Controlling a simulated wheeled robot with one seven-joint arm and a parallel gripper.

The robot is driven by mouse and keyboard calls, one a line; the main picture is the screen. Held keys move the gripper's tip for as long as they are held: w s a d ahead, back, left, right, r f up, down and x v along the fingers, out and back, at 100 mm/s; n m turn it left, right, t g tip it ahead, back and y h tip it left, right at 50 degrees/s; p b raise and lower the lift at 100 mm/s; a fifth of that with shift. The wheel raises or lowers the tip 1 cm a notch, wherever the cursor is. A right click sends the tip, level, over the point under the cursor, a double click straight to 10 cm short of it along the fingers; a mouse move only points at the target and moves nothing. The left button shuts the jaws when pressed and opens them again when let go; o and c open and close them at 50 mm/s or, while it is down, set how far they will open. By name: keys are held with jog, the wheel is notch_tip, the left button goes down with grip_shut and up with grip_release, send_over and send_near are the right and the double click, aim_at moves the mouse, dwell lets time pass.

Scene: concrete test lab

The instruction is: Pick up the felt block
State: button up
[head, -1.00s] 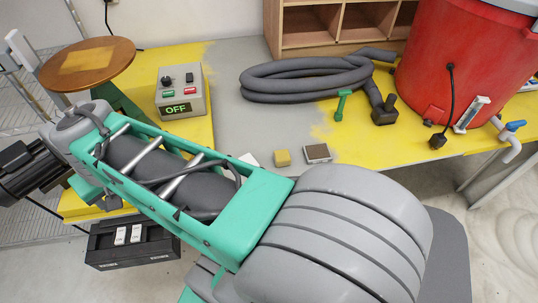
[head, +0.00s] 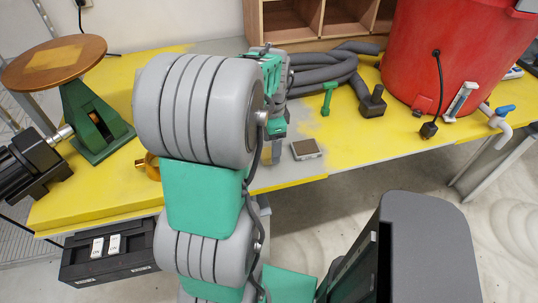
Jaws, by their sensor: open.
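A small block with a dark brown top and pale edges (head: 307,149) lies flat near the front edge of the table, just right of my raised arm. It looks most like the felt block, though I cannot be sure of its material. My arm stands upright across the middle of the head view, with its far part just left of this block.
Grey hose (head: 340,65) coils behind the block. A green piece (head: 328,98), a dark fitting (head: 372,102) and a red drum (head: 445,55) stand to the right. A round-topped stand (head: 90,115) is at left. The yellow-and-grey table (head: 370,140) is bare right of the block.

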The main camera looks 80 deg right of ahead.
notch_tip(320, 180, down, 3)
jog(key=shift+w+a+f, duration=0.1)
grip_shut()
jog(key=shift+r, duration=0.55)
jog(key=r, duration=0.3)
jog(key=shift+a+b, duration=0.2)
jog(key=shift+b, duration=0.15)
jog(key=s+a+r+b, duration=0.1)
jog(key=s+a+r, duration=0.2)
jog(key=a+r, duration=0.6)
jog(key=a, duration=0.4)
jog(key=shift+s+a+b, duration=0.15)
jog(key=shift+s+b, duration=0.15)
jog(key=shift+s, duration=0.05)
jog(key=c, duration=0.6)
grip_release()
jog(key=c, duration=0.7)
